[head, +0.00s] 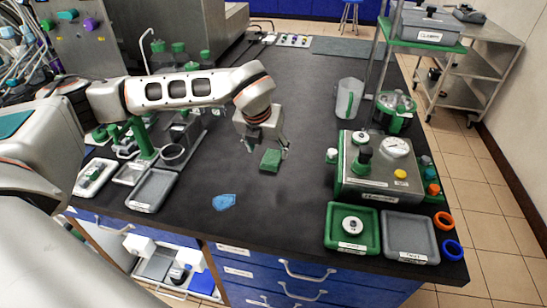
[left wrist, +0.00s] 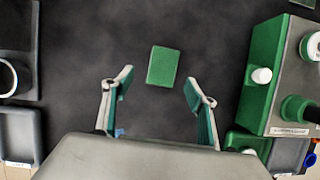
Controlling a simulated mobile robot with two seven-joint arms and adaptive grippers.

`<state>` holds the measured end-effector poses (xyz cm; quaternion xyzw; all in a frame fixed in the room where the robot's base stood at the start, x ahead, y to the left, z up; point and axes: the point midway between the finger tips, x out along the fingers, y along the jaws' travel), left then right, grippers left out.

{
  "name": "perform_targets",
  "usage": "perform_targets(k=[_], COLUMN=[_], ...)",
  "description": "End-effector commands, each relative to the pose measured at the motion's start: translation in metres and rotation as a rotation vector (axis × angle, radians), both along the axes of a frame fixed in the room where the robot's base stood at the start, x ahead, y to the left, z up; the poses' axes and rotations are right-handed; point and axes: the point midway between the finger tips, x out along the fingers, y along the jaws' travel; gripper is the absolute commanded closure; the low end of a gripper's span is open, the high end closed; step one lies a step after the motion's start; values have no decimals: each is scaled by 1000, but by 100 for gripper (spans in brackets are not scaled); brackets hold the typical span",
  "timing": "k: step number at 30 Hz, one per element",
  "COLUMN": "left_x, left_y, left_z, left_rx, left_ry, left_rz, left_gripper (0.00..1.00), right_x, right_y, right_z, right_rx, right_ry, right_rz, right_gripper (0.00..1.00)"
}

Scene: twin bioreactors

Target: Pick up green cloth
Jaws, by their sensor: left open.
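The green cloth (head: 270,160) is a small folded rectangle on the dark bench top, near the middle. In the left wrist view the green cloth (left wrist: 163,66) lies ahead of the fingertips, between their lines. My left gripper (head: 266,150) points down above the bench beside the cloth, with its jaws apart and empty. The open fingers also show in the left wrist view (left wrist: 158,82), with a gap wider than the cloth. The cloth appears apart from both fingers. My right gripper is not in view.
A blue cloth (head: 223,202) lies nearer the front edge. At right stand a green-and-grey device (head: 375,184), a green tray (head: 338,241) and a grey tray (head: 392,247). Another grey tray (head: 148,199) and a rack with green parts are at left. The bench around the green cloth is clear.

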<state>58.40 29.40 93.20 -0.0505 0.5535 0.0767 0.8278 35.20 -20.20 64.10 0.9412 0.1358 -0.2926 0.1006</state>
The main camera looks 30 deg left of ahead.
Motion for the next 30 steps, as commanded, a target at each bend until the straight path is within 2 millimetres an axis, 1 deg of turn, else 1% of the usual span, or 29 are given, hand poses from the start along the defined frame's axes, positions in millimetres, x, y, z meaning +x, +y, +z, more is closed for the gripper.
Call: perform_targets(k=[9,12,20,23,24,30], left_x=[20,23,24,24,24,24], left_y=[-1,-1,-1,-1,-1,-1], left_z=[-37,-44,-47,-47,-47,-47], left_rx=[-1,-1,-1,-1,-1,-1], left_ry=[1,0,-1,-1,-1,-1], left_rz=[1,0,-2,-2,-2,-2], left_gripper=[42,42,42,66,76,77], right_x=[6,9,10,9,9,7], right_y=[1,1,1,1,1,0], right_z=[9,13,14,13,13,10], right_rx=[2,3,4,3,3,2], right_ry=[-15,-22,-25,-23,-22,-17], right_rz=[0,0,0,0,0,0], right_gripper=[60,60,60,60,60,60])
